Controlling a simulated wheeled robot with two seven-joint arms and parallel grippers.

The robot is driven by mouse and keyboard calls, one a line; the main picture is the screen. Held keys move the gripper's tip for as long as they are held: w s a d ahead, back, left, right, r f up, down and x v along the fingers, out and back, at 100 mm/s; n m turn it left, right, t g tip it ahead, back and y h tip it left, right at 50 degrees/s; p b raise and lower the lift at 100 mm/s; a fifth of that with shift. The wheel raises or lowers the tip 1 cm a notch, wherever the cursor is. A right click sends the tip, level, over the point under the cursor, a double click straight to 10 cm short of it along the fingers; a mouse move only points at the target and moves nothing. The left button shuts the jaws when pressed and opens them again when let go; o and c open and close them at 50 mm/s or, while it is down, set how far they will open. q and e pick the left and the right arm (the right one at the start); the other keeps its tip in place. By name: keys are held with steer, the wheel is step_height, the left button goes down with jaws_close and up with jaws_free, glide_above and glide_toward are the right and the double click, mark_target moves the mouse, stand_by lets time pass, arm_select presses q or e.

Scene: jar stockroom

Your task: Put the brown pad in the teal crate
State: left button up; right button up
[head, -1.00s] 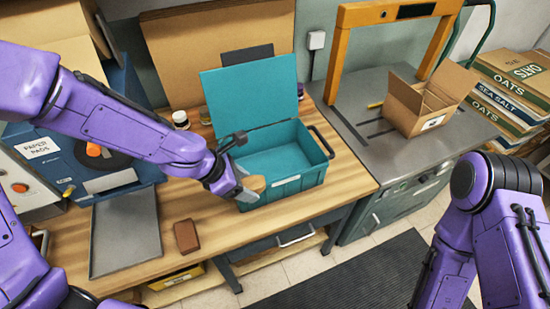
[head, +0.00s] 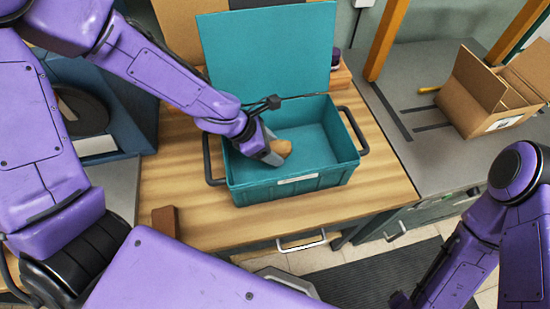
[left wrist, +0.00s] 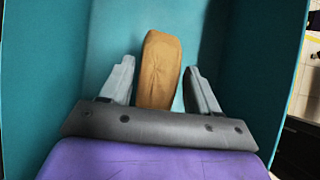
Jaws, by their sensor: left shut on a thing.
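The brown pad (head: 282,148), golden-tan with a rounded end, is between the fingers of my left gripper (head: 270,150). The gripper is shut on it and holds it inside the open teal crate (head: 290,190), near the left side of its interior. In the left wrist view the pad (left wrist: 160,70) stands out past the fingers (left wrist: 160,88), with teal walls around it. I cannot tell whether the pad touches the crate floor. The crate's lid (head: 268,50) stands raised at the back. My right arm shows at the right, but its gripper is not in view.
A reddish-brown block (head: 165,221) lies on the wooden bench (head: 210,230), left of the crate. An open cardboard box (head: 490,95) stands on the grey table at the right. Black handles (head: 354,130) stick out from the crate's sides.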

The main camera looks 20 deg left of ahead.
arm_select(q)
steer(key=f+b, duration=0.1)
steer(key=f, duration=0.1)
steer(key=w+f, duration=0.1)
steer(key=f, duration=0.1)
steer(key=shift+f+b, duration=0.25)
steer(key=shift+b, duration=0.15)
steer(key=shift+s+r, duration=0.2)
steer(key=shift+r, duration=0.05)
steer(key=shift+f, duration=0.2)
steer(key=o, duration=1)
steer(key=shift+o, duration=0.2)
steer(key=shift+r, duration=0.25)
steer(key=p+v, duration=0.5)
steer(key=v, duration=0.6)
steer(key=shift+d+r+p, duration=0.1)
steer(key=shift+p, duration=0.2)
steer(key=shift+s+a+r, duration=0.1)
steer(key=shift+a+r, duration=0.2)
